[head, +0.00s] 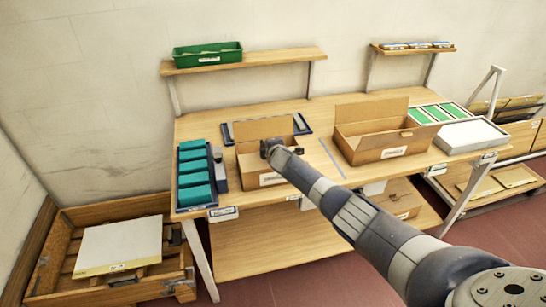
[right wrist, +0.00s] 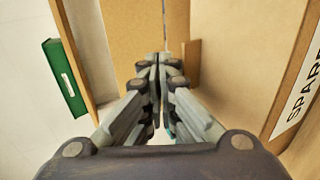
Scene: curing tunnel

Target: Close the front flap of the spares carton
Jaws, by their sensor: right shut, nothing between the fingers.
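The spares carton (head: 252,173) is a small brown box on the workbench, with its label on the front face. Its back flap (head: 263,128) stands upright. My right gripper (head: 270,147) is over the carton's top opening, fingers together and empty. It hides part of the carton, and I cannot make out the front flap's exact position. In the right wrist view, the shut fingertips (right wrist: 161,60) are between brown cardboard panels (right wrist: 240,60), and the carton's label (right wrist: 297,100) shows partly at the right edge. Whether the fingertips touch cardboard I cannot tell. My left gripper is not in view.
A larger open carton (head: 372,155) stands to the right on the workbench (head: 315,120). A tray of teal blocks (head: 196,175) stands at the left. A green bin (head: 207,55) is on the upper shelf. A white-topped box (head: 470,136) is at the far right.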

